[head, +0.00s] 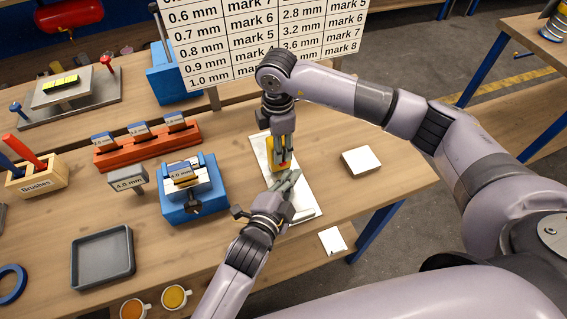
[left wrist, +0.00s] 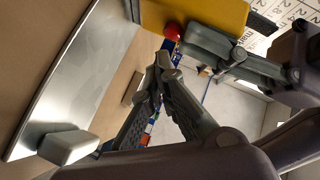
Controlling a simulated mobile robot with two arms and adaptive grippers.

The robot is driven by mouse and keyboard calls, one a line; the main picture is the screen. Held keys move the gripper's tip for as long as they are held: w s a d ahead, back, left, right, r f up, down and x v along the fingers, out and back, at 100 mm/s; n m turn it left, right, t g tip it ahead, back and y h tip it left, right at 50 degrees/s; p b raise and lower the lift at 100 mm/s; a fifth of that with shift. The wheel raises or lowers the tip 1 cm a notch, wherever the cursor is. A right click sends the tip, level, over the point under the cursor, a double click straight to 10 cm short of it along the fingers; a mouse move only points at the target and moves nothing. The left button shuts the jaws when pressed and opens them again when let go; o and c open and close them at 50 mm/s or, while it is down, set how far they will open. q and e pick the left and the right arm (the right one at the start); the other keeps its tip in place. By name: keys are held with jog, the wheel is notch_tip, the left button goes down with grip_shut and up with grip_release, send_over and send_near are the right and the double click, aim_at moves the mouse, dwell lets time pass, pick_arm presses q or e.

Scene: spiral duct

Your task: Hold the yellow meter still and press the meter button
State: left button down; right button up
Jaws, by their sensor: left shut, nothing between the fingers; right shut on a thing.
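The yellow meter (head: 271,152) is above the light metal plate on the bench, gripped by my right gripper (head: 283,156) from above. The meter also shows at the top of the left wrist view (left wrist: 200,14), with its round red button (left wrist: 172,31) facing my left gripper. My right gripper's finger (left wrist: 218,46) lies against the meter there. My left gripper (head: 290,177) is shut and empty, just in front of the meter. Its closed fingertips (left wrist: 163,60) are close to the button, with a small gap showing in the wrist view. The meter's display is hidden.
The metal plate (head: 304,203) lies below both grippers. A white block (head: 361,160) is to the right. A blue fixture (head: 191,190) and a grey tray (head: 102,256) stand to the left. The lettered board (head: 265,40) stands behind.

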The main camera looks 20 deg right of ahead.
pick_arm(q)
jog(key=shift+s, duration=2.3)
pick_arm(e)
jog(key=o, duration=1.4)
jog(key=shift+r, duration=0.1)
notch_tip(320, 180, up, 12)
jog(key=shift+f, duration=0.1)
